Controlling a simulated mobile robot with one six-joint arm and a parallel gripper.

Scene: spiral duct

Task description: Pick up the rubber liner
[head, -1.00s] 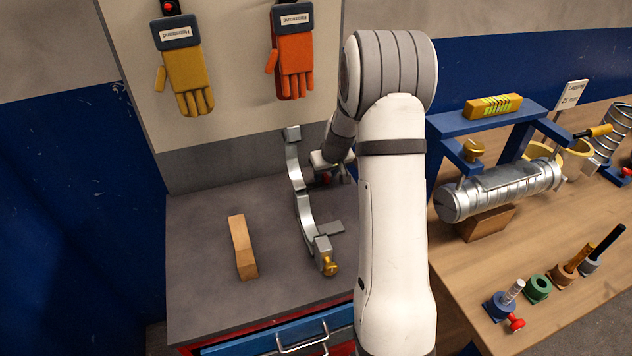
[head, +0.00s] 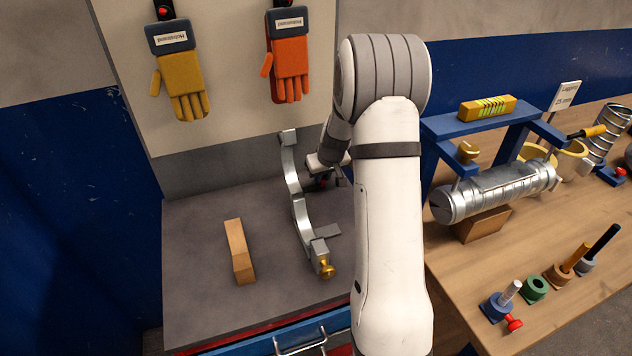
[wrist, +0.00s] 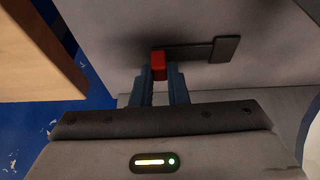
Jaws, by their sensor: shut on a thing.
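In the wrist view the two blue fingers of my gripper (wrist: 159,78) are shut on a small red block (wrist: 158,63). A thin dark strip with a wider square end (wrist: 224,48) runs right from this block; it looks like the rubber liner with a red grip tab. Whether it touches the grey surface behind it I cannot tell. In the head view my gripper (head: 322,182) is small and partly hidden behind my arm, low over the back of the grey bench top, right of the curved metal clamp band (head: 291,172). The liner is barely visible there.
The grey bench top (head: 190,290) also holds a wooden block (head: 239,250). The clamp's brass knob (head: 327,271) points forward. Yellow (head: 181,85) and orange (head: 289,70) gloves hang behind. At right, a wooden table bears a spiral duct (head: 490,192) under a blue frame.

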